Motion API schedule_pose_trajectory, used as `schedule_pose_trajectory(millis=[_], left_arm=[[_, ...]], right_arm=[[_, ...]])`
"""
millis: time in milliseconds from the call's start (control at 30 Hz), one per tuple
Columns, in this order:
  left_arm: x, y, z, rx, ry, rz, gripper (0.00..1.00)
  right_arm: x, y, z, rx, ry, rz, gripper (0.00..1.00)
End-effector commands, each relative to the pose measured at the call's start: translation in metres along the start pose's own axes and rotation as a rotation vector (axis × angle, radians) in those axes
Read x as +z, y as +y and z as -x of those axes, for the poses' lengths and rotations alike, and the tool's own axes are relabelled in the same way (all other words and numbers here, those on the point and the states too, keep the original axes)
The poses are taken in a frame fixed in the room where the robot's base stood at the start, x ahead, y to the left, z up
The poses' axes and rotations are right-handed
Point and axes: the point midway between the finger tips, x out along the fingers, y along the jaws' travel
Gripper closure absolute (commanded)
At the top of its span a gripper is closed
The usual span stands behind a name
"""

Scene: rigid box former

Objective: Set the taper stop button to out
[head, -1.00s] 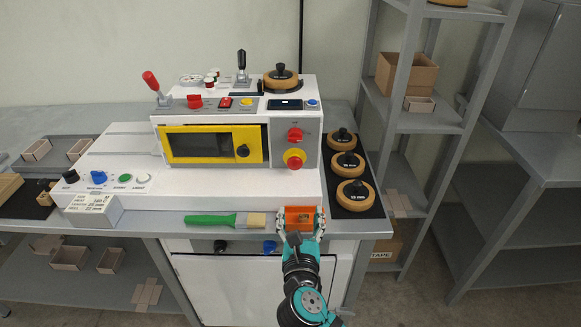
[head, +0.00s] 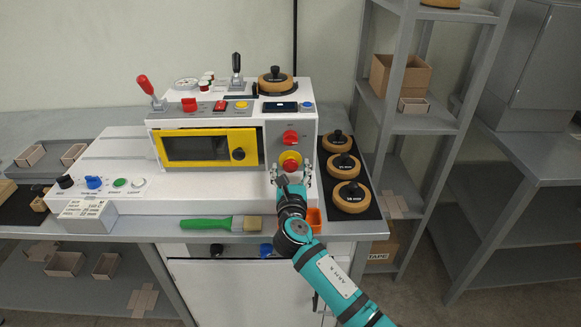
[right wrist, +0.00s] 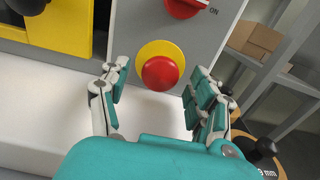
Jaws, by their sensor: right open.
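The stop button on the front panel of the white machine (head: 222,184) is a red mushroom button with a yellow collar (head: 290,165). In the right wrist view the red cap (right wrist: 161,73) faces me, centred between my fingers. I cannot tell from these views whether it is pressed in or out. My right gripper (head: 291,176) is open and empty, just in front of and slightly below the button. In the right wrist view its two fingers (right wrist: 157,84) stand left and right of the button, apart from it. My left gripper is not in view.
A red rotary switch (head: 290,137) marked ON sits just above the button. A yellow-framed window with a black knob (head: 238,154) is to its left. An orange bin (head: 314,220) and a green-handled brush (head: 207,223) lie at the front edge.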

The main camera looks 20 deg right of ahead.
Motion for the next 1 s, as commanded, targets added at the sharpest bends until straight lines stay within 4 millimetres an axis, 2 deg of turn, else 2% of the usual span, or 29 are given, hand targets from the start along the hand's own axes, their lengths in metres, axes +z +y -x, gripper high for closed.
schedule_pose_trajectory(millis=[200,500,900,1000], left_arm=[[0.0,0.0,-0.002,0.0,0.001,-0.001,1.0],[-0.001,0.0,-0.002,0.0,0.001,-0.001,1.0],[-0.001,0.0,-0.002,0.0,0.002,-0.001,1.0],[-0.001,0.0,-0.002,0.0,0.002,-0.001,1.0]], right_arm=[[0.0,0.0,-0.018,0.0,0.0,-0.001,0.37],[0.0,0.0,-0.019,0.0,0.001,-0.001,0.38],[0.0,0.0,-0.019,0.0,0.001,-0.001,0.9],[0.0,0.0,-0.019,0.0,0.001,-0.001,1.0]])
